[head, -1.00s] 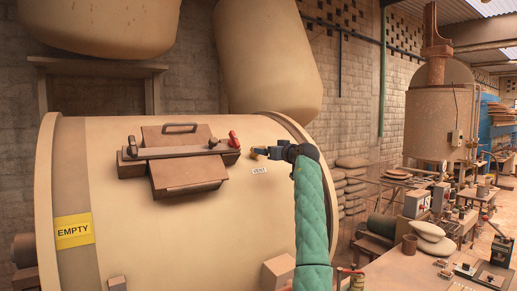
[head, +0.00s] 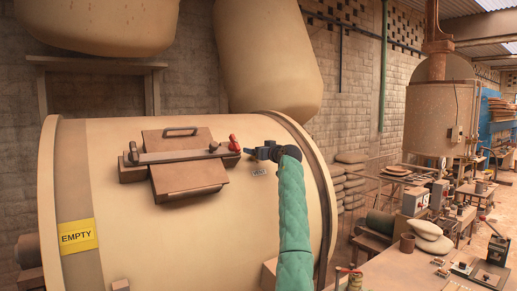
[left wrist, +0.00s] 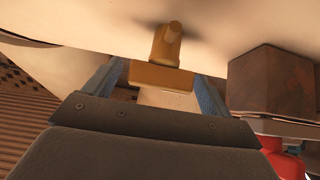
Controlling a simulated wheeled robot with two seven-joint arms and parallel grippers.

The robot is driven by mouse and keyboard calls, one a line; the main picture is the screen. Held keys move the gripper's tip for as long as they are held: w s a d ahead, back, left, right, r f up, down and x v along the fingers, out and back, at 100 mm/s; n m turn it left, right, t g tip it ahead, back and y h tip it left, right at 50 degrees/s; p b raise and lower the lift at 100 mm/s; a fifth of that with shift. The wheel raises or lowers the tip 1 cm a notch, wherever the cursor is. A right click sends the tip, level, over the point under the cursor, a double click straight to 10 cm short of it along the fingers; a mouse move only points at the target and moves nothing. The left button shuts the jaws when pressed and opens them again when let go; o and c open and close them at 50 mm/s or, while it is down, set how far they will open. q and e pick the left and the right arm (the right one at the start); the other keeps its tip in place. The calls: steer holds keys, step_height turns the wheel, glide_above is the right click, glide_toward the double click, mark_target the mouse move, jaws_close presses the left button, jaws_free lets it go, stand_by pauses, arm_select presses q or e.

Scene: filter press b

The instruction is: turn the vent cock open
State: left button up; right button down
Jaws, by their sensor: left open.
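The vent cock is a brass fitting on the cream drum (head: 120,220), above a small VENT label (head: 258,172). In the left wrist view the vent cock (left wrist: 162,75) shows as a squared brass bar with a round stub rising from it. My left gripper (head: 254,152) reaches the cock from the right in the head view and largely hides it there. In the left wrist view the left gripper's (left wrist: 157,82) blue fingers are apart, one on each side of the brass bar. I cannot tell whether they touch it. My right gripper is not in view.
A brown hatch with a clamp bar (head: 180,155) sits left of the cock. Its red knob (head: 234,144) is close to my left fingertips. A yellow EMPTY label (head: 77,236) is on the drum. A cluttered bench (head: 405,268) stands at right.

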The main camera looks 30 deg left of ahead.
arm_select(q)
steer(key=c, duration=1)
